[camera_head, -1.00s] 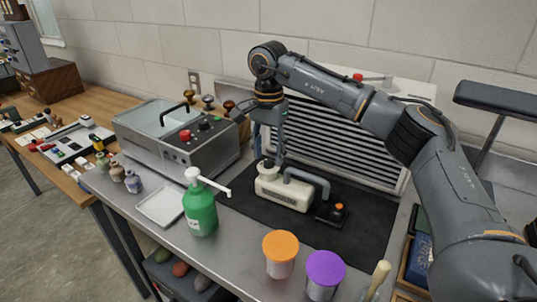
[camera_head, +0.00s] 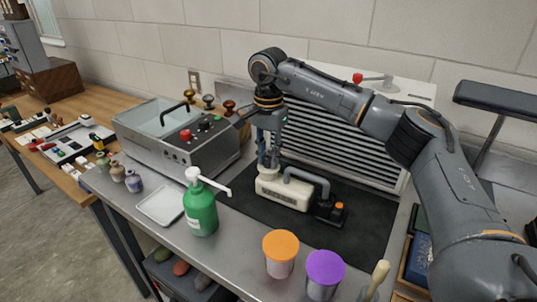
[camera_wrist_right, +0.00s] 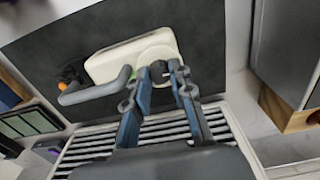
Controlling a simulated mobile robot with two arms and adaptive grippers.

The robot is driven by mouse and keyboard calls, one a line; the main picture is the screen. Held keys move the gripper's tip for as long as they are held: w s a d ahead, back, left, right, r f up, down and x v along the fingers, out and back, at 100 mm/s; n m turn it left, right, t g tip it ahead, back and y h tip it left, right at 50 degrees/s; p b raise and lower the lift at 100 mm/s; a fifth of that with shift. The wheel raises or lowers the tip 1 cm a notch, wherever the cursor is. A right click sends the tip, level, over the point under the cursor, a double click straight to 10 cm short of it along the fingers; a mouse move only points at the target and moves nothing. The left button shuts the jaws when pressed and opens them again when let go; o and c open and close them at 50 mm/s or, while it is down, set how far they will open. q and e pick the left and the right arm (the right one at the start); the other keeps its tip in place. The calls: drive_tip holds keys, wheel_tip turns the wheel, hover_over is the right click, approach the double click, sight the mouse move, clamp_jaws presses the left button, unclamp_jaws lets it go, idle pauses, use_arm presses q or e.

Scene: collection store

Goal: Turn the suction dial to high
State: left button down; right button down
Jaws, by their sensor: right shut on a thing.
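A cream suction unit (camera_head: 283,191) with a grey hose stands on the black mat, below the louvred panel. At its left end is a round pale dial, which shows as a white disc (camera_wrist_right: 154,52) in the right wrist view. My right gripper (camera_head: 269,163) points down over this end. In the wrist view its two fingers (camera_wrist_right: 168,72) are closed in on the dial's dark middle, one on each side. The fingers partly cover the dial, and I cannot read its setting. My left gripper is not in view.
A green pump bottle (camera_head: 201,211) and a white tray (camera_head: 161,205) stand left of the mat (camera_head: 350,237). Jars with orange (camera_head: 281,244) and purple (camera_head: 325,268) lids stand in front. A steel tank (camera_head: 176,137) is at left; the louvred panel (camera_head: 345,145) is behind.

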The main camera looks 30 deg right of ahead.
drive_tip(key=m+p, duration=0.1)
drive_tip(key=m, duration=0.4)
drive_tip(key=m+p, duration=0.1)
drive_tip(key=m, duration=0.5)
drive_tip(key=m+p, duration=0.1)
drive_tip(key=m, duration=0.5)
drive_tip(key=shift+m, duration=0.4)
drive_tip(key=m, duration=0.5)
drive_tip(key=shift+m+p, duration=0.3)
drive_tip(key=c, duration=1.1)
unclamp_jaws()
drive_tip(key=shift+c, duration=0.2)
